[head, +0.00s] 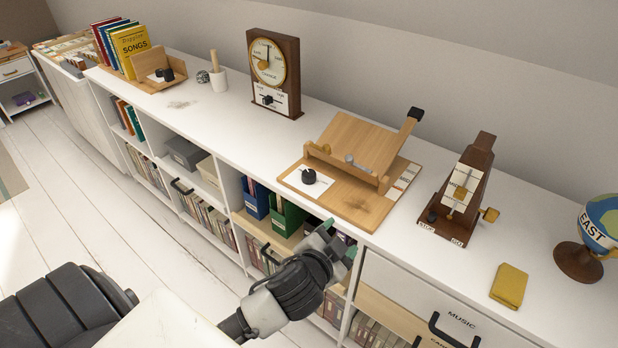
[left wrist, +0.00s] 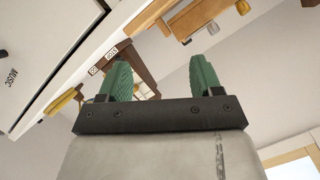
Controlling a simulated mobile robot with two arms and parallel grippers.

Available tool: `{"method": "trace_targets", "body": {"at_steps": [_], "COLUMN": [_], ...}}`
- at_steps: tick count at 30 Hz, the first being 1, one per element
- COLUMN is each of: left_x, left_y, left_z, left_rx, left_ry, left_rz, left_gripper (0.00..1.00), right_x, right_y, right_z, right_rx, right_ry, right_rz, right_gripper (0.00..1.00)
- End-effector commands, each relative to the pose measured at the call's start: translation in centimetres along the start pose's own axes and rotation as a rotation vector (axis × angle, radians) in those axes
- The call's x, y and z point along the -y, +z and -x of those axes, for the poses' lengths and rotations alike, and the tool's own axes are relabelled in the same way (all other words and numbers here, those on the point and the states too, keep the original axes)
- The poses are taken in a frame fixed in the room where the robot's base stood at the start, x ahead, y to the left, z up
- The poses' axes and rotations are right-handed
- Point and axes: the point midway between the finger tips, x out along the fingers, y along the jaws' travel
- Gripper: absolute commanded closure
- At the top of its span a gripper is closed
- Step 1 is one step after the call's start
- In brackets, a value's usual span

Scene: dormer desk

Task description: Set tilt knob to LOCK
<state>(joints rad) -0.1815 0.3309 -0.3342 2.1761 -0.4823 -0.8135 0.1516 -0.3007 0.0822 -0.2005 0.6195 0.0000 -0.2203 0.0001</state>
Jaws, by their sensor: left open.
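A wooden tilting stand (head: 354,204) is on the white shelf top, its board raised at the back. A black knob (head: 309,177) sits on a white card (head: 301,186) at the stand's front left; its marks are too small to read. My left gripper (head: 338,241) is open and empty, with green fingers, in front of the shelf edge below the stand. It does not touch the knob. In the left wrist view the open fingers (left wrist: 163,74) point up, and part of the wooden stand (left wrist: 200,15) shows beyond them. My right gripper is not in view.
A dark metronome (head: 470,184), a yellow block (head: 509,286) and a globe (head: 601,222) stand to the right. A clock-like box (head: 274,72) with its own black knob stands to the left. The shelf front has cubbies and handles. Shelf top is bare between stand and clock.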

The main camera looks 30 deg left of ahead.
Motion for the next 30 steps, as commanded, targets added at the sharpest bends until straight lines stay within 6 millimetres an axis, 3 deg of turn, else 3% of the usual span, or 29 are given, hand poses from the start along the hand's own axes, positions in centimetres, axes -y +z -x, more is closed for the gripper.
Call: {"method": "trace_targets", "body": {"at_steps": [1,6,9,11,15,18,20,24,27,30], "left_x": [1.2,1.8,0.2,-0.9,-2.4,-0.8,1.5,9.4,14.9,18.4], "left_y": [-3.7,-14.0,-17.5,-18.3,-16.4,-12.8,-10.2,-4.8,-2.4,-1.0], "left_z": [-0.8,-0.7,-0.2,-0.2,-2.0,-4.7,-6.5,-9.5,-10.2,-10.2], "left_rx": [-0.164,-0.683,-0.949,-1.073,-1.222,-1.178,-1.086,-0.747,-0.505,-0.342], "left_ry": [-0.048,-0.112,-0.075,-0.024,0.177,0.380,0.519,0.817,0.968,1.056], "left_rz": [-0.080,-0.415,-0.688,-0.871,-1.339,-1.679,-1.867,-2.170,-2.266,-2.299], "left_gripper": [0.35,0.35,0.35,0.35,0.35,0.35,0.35,0.35,0.35,0.35], "right_x": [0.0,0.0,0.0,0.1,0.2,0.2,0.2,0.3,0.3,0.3], "right_y": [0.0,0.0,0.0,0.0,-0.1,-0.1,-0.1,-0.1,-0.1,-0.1], "right_z": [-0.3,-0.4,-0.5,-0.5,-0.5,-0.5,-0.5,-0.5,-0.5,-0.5], "right_rx": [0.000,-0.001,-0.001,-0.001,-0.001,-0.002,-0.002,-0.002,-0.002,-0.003], "right_ry": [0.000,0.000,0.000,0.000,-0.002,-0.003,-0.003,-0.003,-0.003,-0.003], "right_rz": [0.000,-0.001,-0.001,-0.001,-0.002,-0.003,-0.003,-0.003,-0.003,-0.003], "right_gripper": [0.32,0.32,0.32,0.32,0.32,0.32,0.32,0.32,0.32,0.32]}}
